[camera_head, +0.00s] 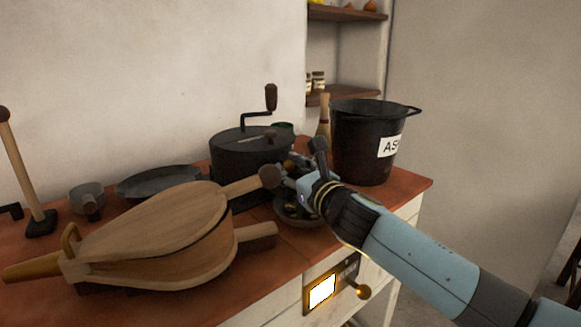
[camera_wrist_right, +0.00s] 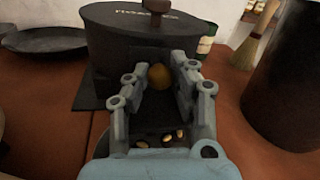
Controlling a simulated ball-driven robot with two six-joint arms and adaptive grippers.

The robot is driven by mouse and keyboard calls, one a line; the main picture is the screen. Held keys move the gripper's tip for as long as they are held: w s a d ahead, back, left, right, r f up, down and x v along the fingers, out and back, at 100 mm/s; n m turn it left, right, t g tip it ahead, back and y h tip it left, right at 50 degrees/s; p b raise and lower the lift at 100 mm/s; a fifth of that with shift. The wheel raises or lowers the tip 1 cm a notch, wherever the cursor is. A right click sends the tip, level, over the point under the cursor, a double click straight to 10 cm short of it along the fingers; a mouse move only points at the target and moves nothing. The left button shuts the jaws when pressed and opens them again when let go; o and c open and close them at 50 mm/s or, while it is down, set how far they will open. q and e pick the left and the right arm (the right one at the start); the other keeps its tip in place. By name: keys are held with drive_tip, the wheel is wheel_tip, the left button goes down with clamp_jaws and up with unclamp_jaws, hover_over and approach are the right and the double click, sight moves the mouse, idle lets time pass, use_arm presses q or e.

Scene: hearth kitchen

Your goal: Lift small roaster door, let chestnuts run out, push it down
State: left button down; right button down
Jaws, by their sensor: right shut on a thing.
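The roaster (camera_head: 240,155) is a black drum with a lid and a crank, standing at the back of the red-brown worktop. It also fills the upper middle of the right wrist view (camera_wrist_right: 110,50). My right gripper (camera_wrist_right: 160,82) is at its front, shut on a round brown knob (camera_wrist_right: 159,76) in front of a dark plate that looks like the small door. I cannot tell how high the door stands. Below, a dark bowl (camera_head: 291,220) holds several golden-brown chestnuts (camera_wrist_right: 169,138), partly hidden by my gripper. My left gripper is not in view.
Wooden bellows (camera_head: 150,235) lie across the front left. A dark pan (camera_head: 160,182) lies behind them. A black ash bucket (camera_head: 365,150) stands right of the roaster, with a small brush (camera_wrist_right: 255,35) between. A lit opening (camera_head: 322,291) shows below the worktop edge.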

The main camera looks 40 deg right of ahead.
drive_tip(key=shift+s+f, duration=0.1)
drive_tip(key=shift+f, duration=0.2)
drive_tip(key=c, duration=1.1)
unclamp_jaws()
drive_tip(key=shift+o, duration=0.2)
drive_tip(key=shift+r, duration=0.1)
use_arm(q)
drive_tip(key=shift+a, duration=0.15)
use_arm(e)
drive_tip(key=s, duration=0.4)
drive_tip(key=s+a, duration=0.1)
drive_tip(key=s, duration=0.7)
drive_tip(key=shift+a, duration=0.25)
drive_tip(key=shift+w, duration=0.1)
